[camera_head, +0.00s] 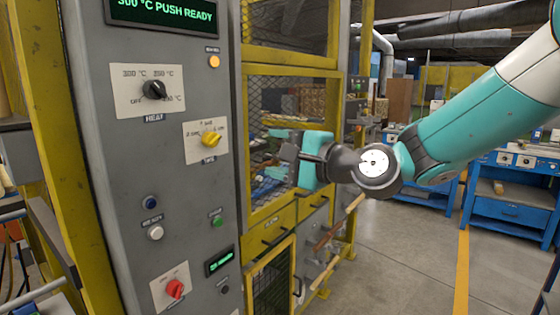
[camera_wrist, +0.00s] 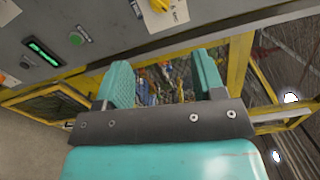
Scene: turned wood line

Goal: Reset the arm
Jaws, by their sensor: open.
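My gripper (camera_head: 290,152) is at the middle of the head view, at the end of my teal and white arm, which comes in from the right. It is in front of the yellow-framed mesh guard, just right of the grey control panel (camera_head: 125,200). In the wrist view the two teal fingers (camera_wrist: 163,85) stand apart with nothing held between them. The panel display (camera_head: 162,12) reads "300 °C PUSH READY". The black heat knob (camera_head: 154,90), yellow knob (camera_head: 211,138) and red knob (camera_head: 175,288) are on the panel, and none is touched by my gripper.
Blue workbenches (camera_head: 512,200) stand at the right. Grey floor (camera_head: 400,260) with a yellow line is clear between.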

